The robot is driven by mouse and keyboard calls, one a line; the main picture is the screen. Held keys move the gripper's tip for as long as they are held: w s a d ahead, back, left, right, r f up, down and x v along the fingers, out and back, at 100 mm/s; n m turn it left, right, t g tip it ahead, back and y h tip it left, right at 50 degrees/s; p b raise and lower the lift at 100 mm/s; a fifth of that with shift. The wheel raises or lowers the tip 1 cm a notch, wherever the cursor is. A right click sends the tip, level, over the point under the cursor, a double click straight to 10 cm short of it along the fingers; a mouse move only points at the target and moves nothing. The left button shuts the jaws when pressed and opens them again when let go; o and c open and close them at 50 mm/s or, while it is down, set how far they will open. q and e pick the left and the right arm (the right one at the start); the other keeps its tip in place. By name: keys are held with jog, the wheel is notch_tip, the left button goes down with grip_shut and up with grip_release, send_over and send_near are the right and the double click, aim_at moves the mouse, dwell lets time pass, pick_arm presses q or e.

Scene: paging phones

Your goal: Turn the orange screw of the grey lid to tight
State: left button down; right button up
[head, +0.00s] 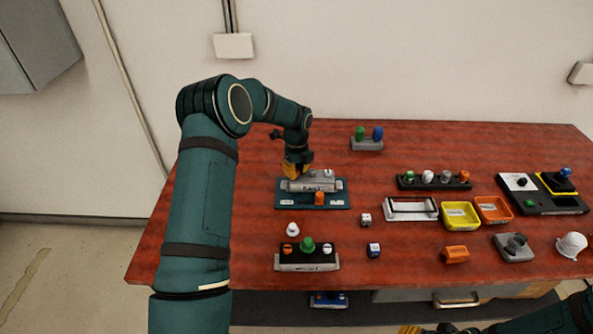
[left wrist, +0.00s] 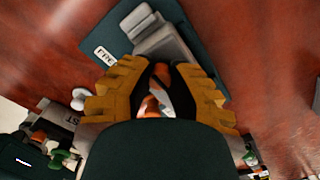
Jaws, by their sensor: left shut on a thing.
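The grey lid (head: 325,184) is a long block on the dark teal base plate (head: 341,201), with light knobs on top. My left gripper (head: 295,172) points down over the lid's left end. In the left wrist view its yellow-padded fingers (left wrist: 158,92) close around the orange screw (left wrist: 151,107), which is partly hidden by them. The grey lid (left wrist: 163,40) also shows there beyond the fingertips. Only a little of my right gripper (head: 410,329) shows at the bottom edge.
A black rack with colored knobs (head: 307,251) is nearer the front edge. A white tray (head: 410,208), yellow bin (head: 460,214) and orange bin (head: 494,209) stand to the right. The table's back left is clear.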

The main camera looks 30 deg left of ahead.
aim_at(297, 170)
pick_arm(q)
jog(key=c, duration=0.8)
grip_release()
jog(key=shift+f, duration=0.1)
jog(key=shift+c, duration=0.2)
notch_tip(297, 170, up, 12)
